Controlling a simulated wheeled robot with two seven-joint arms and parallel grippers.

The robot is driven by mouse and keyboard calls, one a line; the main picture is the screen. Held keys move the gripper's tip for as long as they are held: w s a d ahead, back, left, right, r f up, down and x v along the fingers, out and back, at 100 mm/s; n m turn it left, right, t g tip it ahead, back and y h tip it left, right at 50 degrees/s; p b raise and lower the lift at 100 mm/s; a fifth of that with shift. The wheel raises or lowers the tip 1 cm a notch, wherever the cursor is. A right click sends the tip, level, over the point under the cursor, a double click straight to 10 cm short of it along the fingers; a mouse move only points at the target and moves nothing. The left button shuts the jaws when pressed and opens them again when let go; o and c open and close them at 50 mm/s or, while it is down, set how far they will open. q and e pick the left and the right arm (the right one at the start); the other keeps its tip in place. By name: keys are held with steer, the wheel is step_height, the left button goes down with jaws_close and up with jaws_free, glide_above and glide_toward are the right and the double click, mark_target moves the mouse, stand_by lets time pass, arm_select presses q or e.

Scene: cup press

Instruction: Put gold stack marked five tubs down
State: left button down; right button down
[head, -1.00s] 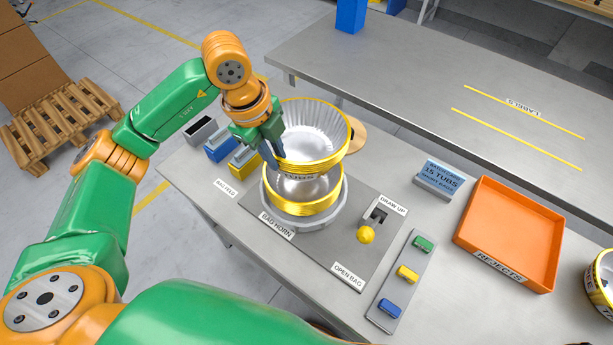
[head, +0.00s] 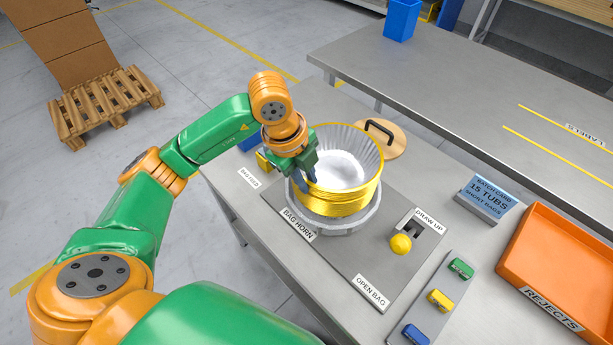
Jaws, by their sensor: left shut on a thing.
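The gold stack of tubs (head: 350,199), with a pleated silvery inside, sits upright in the round grey bag horn (head: 340,223). Its gold bands rise close above the ring, and I see no gap between it and the gold tubs below. My left gripper (head: 308,174) is shut on the stack's left side wall, one finger showing on the outside. The stack's marking is not readable now. My right gripper is not in view.
A wooden disc with a dark handle (head: 378,143) lies behind the stack. The yellow-knobbed lever (head: 401,244), button strip (head: 438,300), batch card (head: 484,201) and orange rejects tray (head: 560,270) are to the right. The back table (head: 440,90) is mostly bare.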

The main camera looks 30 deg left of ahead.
arm_select(q)
steer(key=shift+f+b, duration=0.35)
steer(key=shift+f, duration=0.1)
steer(key=c, duration=0.8)
jaws_free()
steer(key=shift+r, duration=0.1)
steer(key=shift+c, duration=0.2)
steer(key=shift+r+p, duration=0.65)
steer(key=p+v, duration=0.1)
steer(key=v, duration=1)
steer(key=shift+r, duration=0.3)
